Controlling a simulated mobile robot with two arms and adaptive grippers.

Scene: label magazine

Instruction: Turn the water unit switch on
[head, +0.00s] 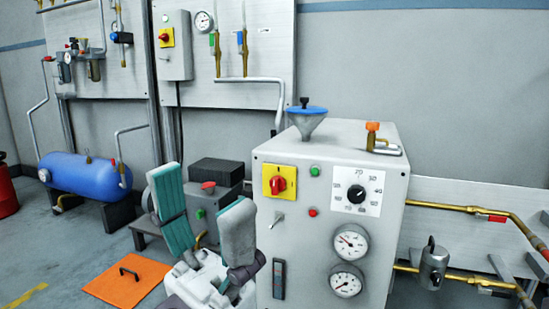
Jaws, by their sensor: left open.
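The water unit appears to be the light grey cabinet (330,160) at the centre right, with pipes running from its right side. Its switch (279,183) is a red rotary knob on a yellow plate at the upper left of the front panel. The exact knob position is too small to tell. My left gripper (204,186) is open and empty, fingers pointing up, to the left of the cabinet and lower than the switch. It appears apart from the switch, and its right finger is close to the panel's left edge in the picture. My right gripper is not in view.
The panel also carries a dial (357,193), a green button (315,170), a red button (313,212) and two gauges (351,243). Another red-yellow switch (166,37) is on a wall box. An orange floor plate (128,282) lies left.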

